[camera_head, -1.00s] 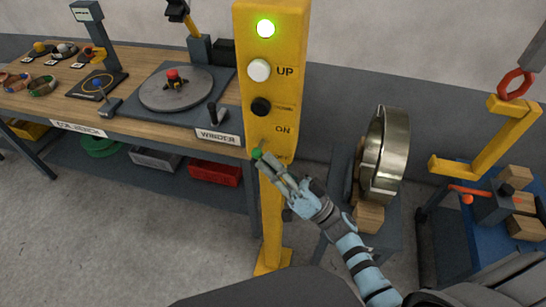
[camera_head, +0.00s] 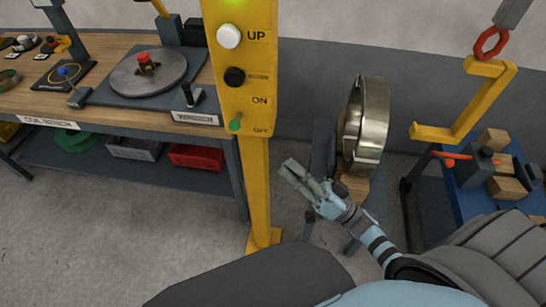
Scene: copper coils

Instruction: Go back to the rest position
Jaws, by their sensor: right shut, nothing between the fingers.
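My right gripper (camera_head: 291,169) is shut and empty. It hangs in the air to the right of the yellow control post (camera_head: 257,180), apart from it. The post carries a white UP button (camera_head: 228,36), a black button (camera_head: 234,77) and a green-tipped switch (camera_head: 235,124) between the ON and OFF labels. A green lamp (camera_head: 233,2) glows at the top edge of the view. My left gripper is not in view.
The wooden bench (camera_head: 102,113) with the winder turntable (camera_head: 148,73) stands at the left. A metal coil ring (camera_head: 372,125) stands on a low stand right of the post. A yellow hook (camera_head: 480,100) hangs over a blue cart (camera_head: 459,197) at the right.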

